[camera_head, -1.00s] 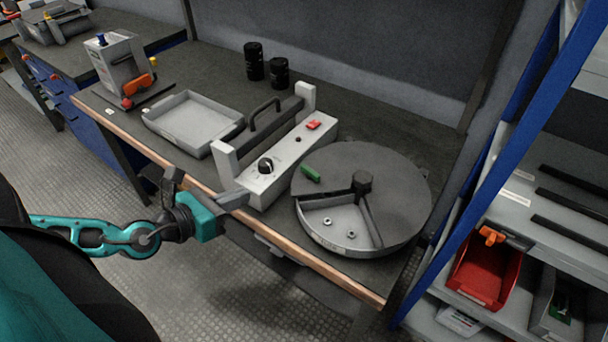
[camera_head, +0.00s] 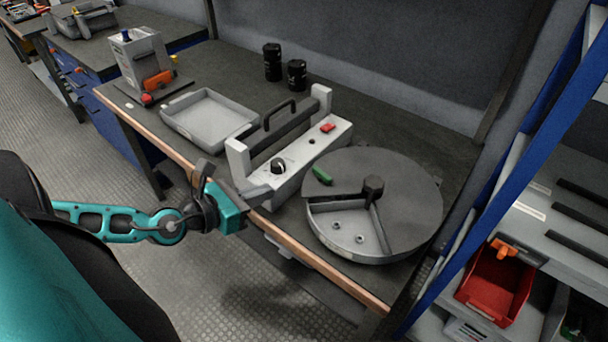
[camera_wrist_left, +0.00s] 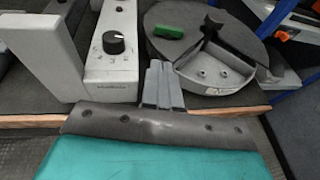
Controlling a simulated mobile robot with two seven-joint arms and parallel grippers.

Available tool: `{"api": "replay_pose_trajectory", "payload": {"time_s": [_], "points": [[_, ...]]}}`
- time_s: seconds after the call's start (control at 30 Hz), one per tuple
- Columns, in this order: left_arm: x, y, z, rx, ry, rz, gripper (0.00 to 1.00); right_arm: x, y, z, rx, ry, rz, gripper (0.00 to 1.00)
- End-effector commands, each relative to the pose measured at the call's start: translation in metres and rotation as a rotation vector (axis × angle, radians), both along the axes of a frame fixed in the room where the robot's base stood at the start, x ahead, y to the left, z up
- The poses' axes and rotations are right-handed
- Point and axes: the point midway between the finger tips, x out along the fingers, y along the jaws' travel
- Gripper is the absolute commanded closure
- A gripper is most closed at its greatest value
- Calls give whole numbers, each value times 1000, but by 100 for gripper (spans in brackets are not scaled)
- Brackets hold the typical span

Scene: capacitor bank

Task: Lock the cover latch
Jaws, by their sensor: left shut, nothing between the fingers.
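A grey control box (camera_head: 318,160) stands on the bench with a black knob (camera_head: 278,166) and a red switch (camera_head: 327,127). Two grey posts and a black handle (camera_head: 280,113) stand along its far side. I cannot tell which part is the cover latch. My left gripper (camera_head: 264,191) is shut and empty at the near end of the box, by the bench's front edge. In the left wrist view the shut fingers (camera_wrist_left: 162,80) point between the box (camera_wrist_left: 112,72) and the round turntable; contact is unclear. My right gripper is not in view.
A round grey turntable (camera_head: 405,180) with an open sector and a green piece (camera_head: 322,175) stands right of the box. A grey tray (camera_head: 207,118) lies left. Two black cylinders (camera_head: 272,62) stand behind. Shelving with a red bin (camera_head: 495,288) is at right.

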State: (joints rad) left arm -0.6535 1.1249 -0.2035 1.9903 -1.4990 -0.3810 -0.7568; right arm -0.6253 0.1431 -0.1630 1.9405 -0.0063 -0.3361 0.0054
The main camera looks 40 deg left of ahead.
Motion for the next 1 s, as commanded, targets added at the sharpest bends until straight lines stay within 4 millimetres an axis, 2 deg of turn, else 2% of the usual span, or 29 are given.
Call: {"api": "replay_pose_trajectory", "payload": {"time_s": [0.63,0.8,1.0], "points": [[73,-19,-21,-3,-3,2,100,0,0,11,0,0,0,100],[93,-24,-20,-3,-2,1,100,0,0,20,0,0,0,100],[108,-28,-22,-1,-1,-1,100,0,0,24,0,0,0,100]]}}
